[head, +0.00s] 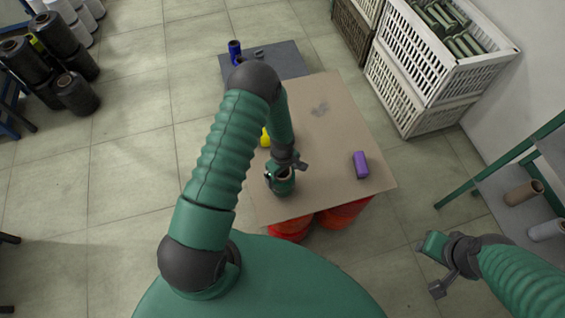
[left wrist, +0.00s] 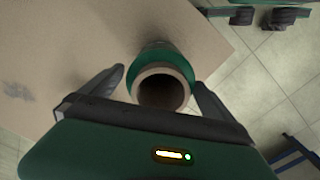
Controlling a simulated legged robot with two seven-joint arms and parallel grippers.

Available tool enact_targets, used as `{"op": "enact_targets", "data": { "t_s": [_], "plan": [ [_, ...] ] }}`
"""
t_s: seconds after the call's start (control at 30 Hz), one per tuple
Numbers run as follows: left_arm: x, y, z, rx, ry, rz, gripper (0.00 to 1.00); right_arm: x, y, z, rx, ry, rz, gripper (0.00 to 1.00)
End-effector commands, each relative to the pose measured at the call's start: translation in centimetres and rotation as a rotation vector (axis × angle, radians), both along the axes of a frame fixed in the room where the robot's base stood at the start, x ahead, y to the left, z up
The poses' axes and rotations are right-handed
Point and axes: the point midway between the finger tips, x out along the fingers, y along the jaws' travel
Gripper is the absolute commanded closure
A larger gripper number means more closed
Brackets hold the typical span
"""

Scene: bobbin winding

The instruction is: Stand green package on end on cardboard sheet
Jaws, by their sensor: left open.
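The green package (head: 283,187) is a green cylinder with a brown tube core. It stands on end on the cardboard sheet (head: 335,130), near the sheet's front edge, with its open core facing up. My left gripper (head: 285,170) is over it, with the fingers apart. In the left wrist view the package (left wrist: 164,54) sits between the two open fingers (left wrist: 160,80), with its round core end toward the camera. Gaps show beside it there.
A purple package (head: 361,165) is on the sheet's right side, and a yellow one (head: 265,138) is partly behind my left arm. A blue package (head: 235,50) is on the grey sheet (head: 288,62) behind. White crates (head: 405,95) stand right. Red objects (head: 345,213) show under the front edge.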

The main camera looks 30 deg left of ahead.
Motion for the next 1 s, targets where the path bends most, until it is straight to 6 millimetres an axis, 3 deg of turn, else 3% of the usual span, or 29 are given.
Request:
{"op": "enact_targets", "data": {
  "t_s": [0.2, 0.43, 0.6, 1.0],
  "plan": [
    [0.2, 0.1, 6.8, 0.002, -0.006, -0.001, 0.00, 0.0, 0.0, 0.5, 0.000, 0.000, 0.000, 0.64],
    [0.2, 0.0, 12.2, 0.000, -0.002, -0.001, 0.00, 0.0, 0.0, 0.8, 0.000, 0.000, 0.000, 0.64],
    [0.1, 0.0, 13.5, -0.001, 0.001, -0.001, 0.00, 0.0, 0.0, 0.8, 0.000, 0.000, 0.000, 0.64],
    [0.1, 0.0, 13.6, -0.001, 0.001, -0.001, 0.00, 0.0, 0.0, 0.8, 0.000, 0.000, 0.000, 0.64]
  ]
}}
